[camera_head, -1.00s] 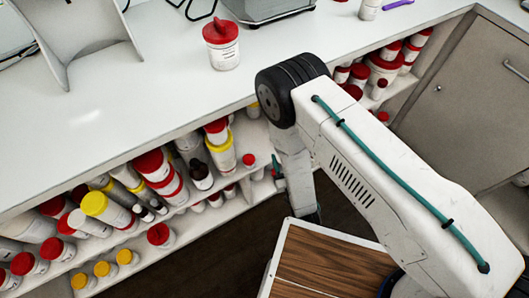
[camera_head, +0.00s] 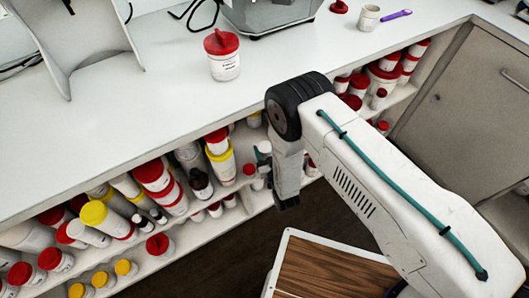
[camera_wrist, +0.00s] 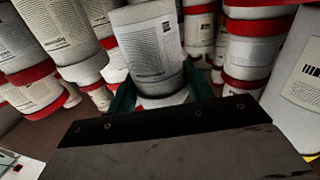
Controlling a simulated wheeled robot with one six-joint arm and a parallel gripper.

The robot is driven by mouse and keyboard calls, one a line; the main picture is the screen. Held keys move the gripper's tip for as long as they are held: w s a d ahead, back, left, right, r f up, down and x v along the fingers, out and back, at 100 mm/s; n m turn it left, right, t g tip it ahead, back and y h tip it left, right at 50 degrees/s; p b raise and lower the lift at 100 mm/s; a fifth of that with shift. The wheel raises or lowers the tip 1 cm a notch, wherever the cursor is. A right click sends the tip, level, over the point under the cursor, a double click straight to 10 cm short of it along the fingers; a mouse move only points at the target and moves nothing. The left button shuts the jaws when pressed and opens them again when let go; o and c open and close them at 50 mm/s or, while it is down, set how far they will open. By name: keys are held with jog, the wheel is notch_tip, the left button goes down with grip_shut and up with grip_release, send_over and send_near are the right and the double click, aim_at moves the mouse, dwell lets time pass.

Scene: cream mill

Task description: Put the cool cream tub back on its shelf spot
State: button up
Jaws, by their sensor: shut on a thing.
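My gripper (camera_head: 264,160) is at the front of the open shelves under the counter, largely hidden behind my own arm in the head view. In the wrist view its green fingers stand either side of a white labelled tub (camera_wrist: 152,48), and it is shut on this tub. The label print is too small to read, so I cannot tell whether it says cool cream. The tub's lid is not clearly visible. Other tubs stand close behind and on both sides of it.
The shelf (camera_head: 205,236) is crowded with red- and yellow-lidded tubs and bottles. A red-lidded tub (camera_head: 224,66) stands on the white counter (camera_head: 150,110). A grey cabinet (camera_head: 455,100) is at right. A wood-topped surface (camera_head: 325,275) lies below my arm.

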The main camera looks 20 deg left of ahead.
jog(key=shift+w+a+f, duration=0.15)
jog(key=shift+w+f, duration=0.05)
jog(key=shift+f, duration=0.7)
jog(key=shift+w+a+f, duration=0.1)
jog(key=shift+w+f, duration=0.05)
jog(key=shift+f, duration=0.7)
jog(key=shift+f, duration=0.1)
jog(key=o, duration=1)
jog(key=v, duration=1.2)
jog(key=shift+d, duration=0.1)
